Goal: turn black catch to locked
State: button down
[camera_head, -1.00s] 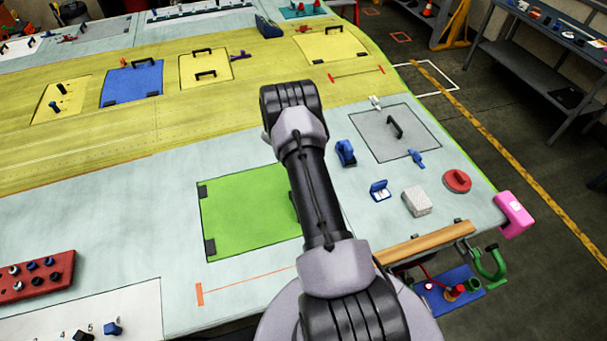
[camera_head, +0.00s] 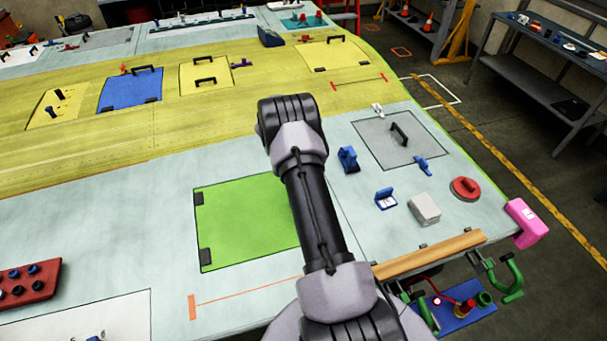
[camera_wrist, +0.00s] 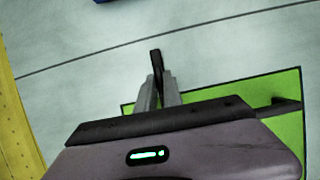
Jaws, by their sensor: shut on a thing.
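The black catch (camera_wrist: 155,57) shows in the wrist view as a narrow dark piece between my fingertips. It stands just beyond the edge of the green panel (camera_wrist: 290,90). My gripper (camera_wrist: 157,84) is shut on it, and the fingers hide its lower part. Whether the catch is turned across the panel's edge or clear of it, I cannot tell. In the head view the green panel (camera_head: 245,220) lies flush in the pale wing skin with dark hinges on its left. My arm hides the catch and the gripper there.
Right of my arm stand a blue clamp-like piece (camera_head: 348,159), a blue box (camera_head: 385,199), a pale block (camera_head: 425,208) and a red disc (camera_head: 465,188). A grey panel (camera_head: 385,150) with a black handle lies behind them. A wooden strip (camera_head: 430,254) runs along the near edge.

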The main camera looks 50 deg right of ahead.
jog(key=c, duration=1.5)
grip_release()
jog(key=shift+s+d, duration=0.1)
jog(key=v, duration=1.7)
jog(key=shift+r, duration=0.25)
